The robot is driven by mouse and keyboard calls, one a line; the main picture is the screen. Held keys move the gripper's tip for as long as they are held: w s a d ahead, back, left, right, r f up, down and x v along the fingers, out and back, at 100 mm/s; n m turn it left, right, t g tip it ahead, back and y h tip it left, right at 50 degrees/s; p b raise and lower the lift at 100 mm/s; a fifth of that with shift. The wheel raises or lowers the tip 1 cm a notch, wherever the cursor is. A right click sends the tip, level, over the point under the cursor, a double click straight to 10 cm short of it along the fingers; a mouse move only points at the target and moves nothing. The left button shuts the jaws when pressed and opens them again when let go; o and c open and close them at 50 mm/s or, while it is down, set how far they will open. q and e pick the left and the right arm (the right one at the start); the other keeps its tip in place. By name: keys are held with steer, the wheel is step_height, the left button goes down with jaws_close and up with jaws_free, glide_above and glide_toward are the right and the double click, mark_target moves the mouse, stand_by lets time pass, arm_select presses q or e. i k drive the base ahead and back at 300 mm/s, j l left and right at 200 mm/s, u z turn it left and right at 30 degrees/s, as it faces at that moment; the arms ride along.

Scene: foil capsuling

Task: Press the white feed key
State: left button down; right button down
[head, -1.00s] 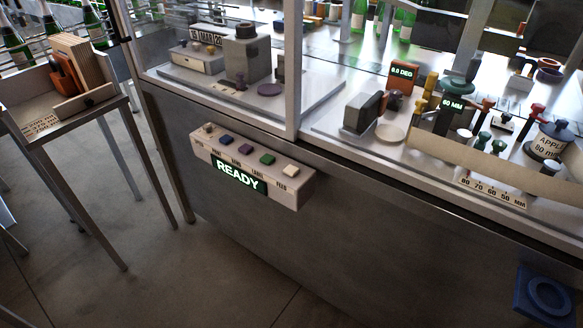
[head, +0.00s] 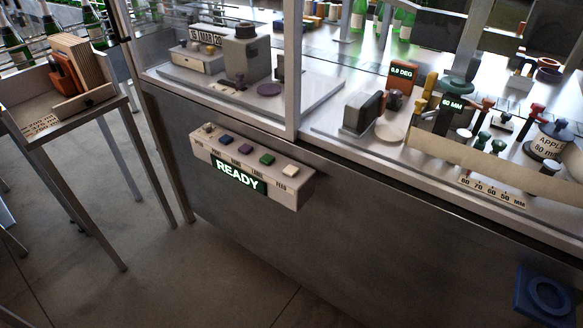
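The white feed key (head: 291,170) is the rightmost key on top of the grey key box (head: 305,191) fixed to the front of the machine. The word FEED is printed below it. To its left on the box are a green key (head: 267,159), a purple key (head: 246,149), a blue key (head: 226,140) and a pale key (head: 208,129). The display (head: 238,177) on the box front reads READY in lit letters. Neither of my grippers is in view.
A side stand (head: 45,125) with a wooden holder is at left. The machine's deck carries a stamping unit (head: 246,55), an orange display (head: 402,77) reading 0.8 DEG and a label reel (head: 549,142). A blue square pad (head: 547,296) is at lower right. Floor before the box is clear.

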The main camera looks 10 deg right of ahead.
mark_target(290, 170)
steer(key=i+j+z, duration=0.4)
steer(key=j, duration=0.2)
steer(key=i+j+z, duration=0.2)
steer(key=j, duration=0.15)
steer(key=j+z, duration=0.15)
steer(key=j, duration=0.2)
steer(key=i+j+z, duration=0.2)
steer(key=j, duration=0.15)
steer(key=k, duration=0.1)
